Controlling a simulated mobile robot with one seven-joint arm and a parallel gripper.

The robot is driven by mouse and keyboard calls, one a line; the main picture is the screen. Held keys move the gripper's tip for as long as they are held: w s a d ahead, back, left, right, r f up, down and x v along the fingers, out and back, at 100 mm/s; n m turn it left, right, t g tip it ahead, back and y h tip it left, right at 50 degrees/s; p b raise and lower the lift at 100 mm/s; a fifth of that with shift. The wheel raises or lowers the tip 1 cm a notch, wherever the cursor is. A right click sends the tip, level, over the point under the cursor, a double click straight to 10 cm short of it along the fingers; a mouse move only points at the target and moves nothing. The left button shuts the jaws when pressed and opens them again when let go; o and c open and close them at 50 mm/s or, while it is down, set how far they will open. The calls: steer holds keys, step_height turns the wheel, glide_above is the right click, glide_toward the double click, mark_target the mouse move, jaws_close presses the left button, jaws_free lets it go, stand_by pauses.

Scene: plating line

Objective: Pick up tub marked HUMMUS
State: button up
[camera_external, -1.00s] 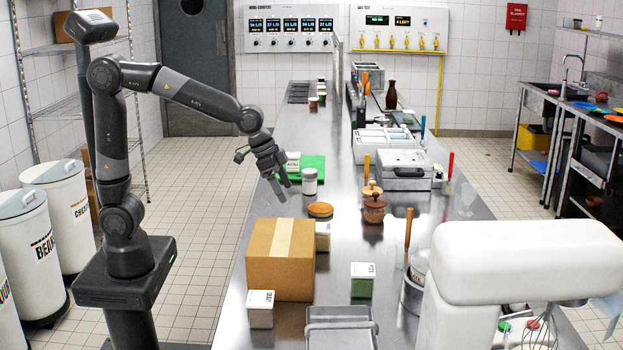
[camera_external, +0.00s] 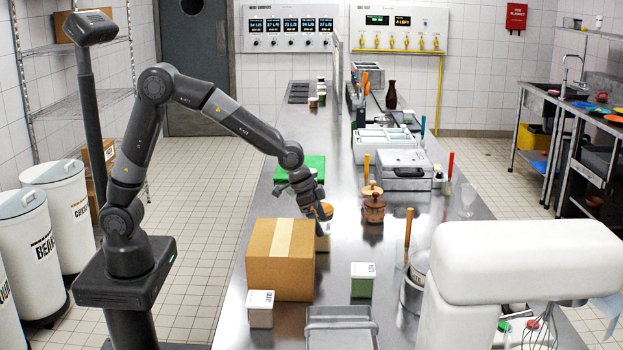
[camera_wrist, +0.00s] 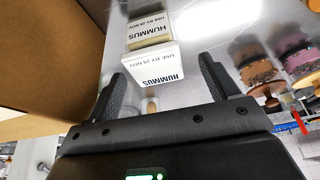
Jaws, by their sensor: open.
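The tub marked HUMMUS (camera_wrist: 153,67) has a white lid with the name on it and a pale body with a second label. In the wrist view it lies just ahead of my gripper (camera_wrist: 162,75), whose two fingers are apart with the near part of the lid between them. No contact with the fingers can be made out. In the external view my gripper (camera_external: 321,213) points down close above a pale tub (camera_external: 323,243) beside the cardboard box, and partly hides it.
The cardboard box (camera_external: 281,258) stands close on the tub's left; its wall (camera_wrist: 45,50) fills the wrist view's left side. A white-lidded tub (camera_external: 260,312), a green tub (camera_external: 363,283) and a metal tray (camera_external: 340,327) are nearer the camera. Wooden-lidded jars (camera_external: 373,208) stand right.

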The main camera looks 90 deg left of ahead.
steer(key=x, duration=0.5)
steer(key=shift+s+d, duration=0.2)
steer(key=shift+s, duration=0.05)
steer(key=shift+c, duration=0.6)
steer(key=c, duration=1)
